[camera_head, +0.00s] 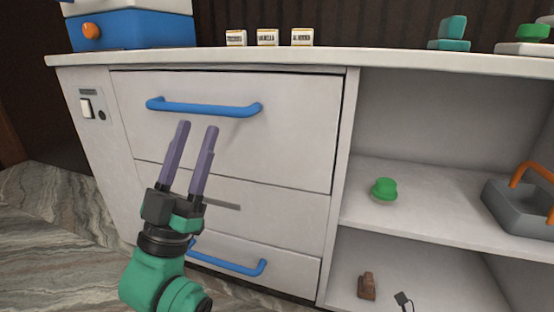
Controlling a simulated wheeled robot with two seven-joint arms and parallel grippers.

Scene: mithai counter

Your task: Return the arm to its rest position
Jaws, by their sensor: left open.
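My left gripper (198,127) shows at the left of the head view, with its two purple-grey fingers pointing up and apart. It is open and nothing is between the fingers. Its fingertips appear just below the blue handle (205,107) of the top drawer (290,120); I cannot tell how far in front of the drawer they are. The green wrist shows at the bottom. My right gripper does not show.
The counter top (400,62) holds several small labelled boxes (268,38) and a blue and white machine (135,30). A lower drawer has a blue handle (235,260), partly hidden by my arm. Open shelves at right hold a green object (383,189), a grey basket (515,207) and a brown item (367,286).

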